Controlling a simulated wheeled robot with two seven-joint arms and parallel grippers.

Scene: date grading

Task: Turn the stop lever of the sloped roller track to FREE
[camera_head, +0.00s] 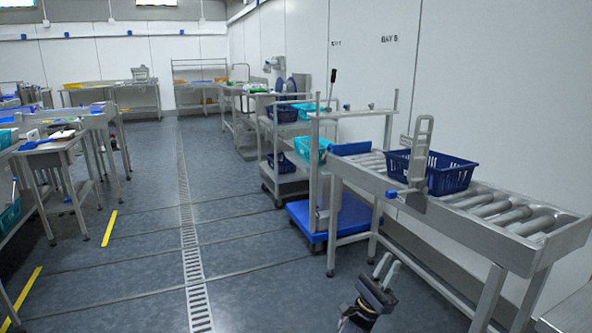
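The sloped roller track (466,217) stands on the right, with bare rollers at its near end. A grey bracket plate (422,146) with slots rises upright at its aisle-side rail. A short grey lever with a blue knob (391,194) sticks out to the left at the foot of this plate; any FREE marking is too small to read. A dark blue crate (449,176) sits on the rollers behind the plate. My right gripper (391,262) is low at the bottom centre, below and apart from the lever, with its two fingers slightly apart and empty. My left gripper is out of view.
A blue platform trolley (329,219) stands beyond the track, near a shelf cart with teal (312,147) and dark blue crates. Work tables (62,150) line the left. The floor with the drain channel (191,253) is clear between.

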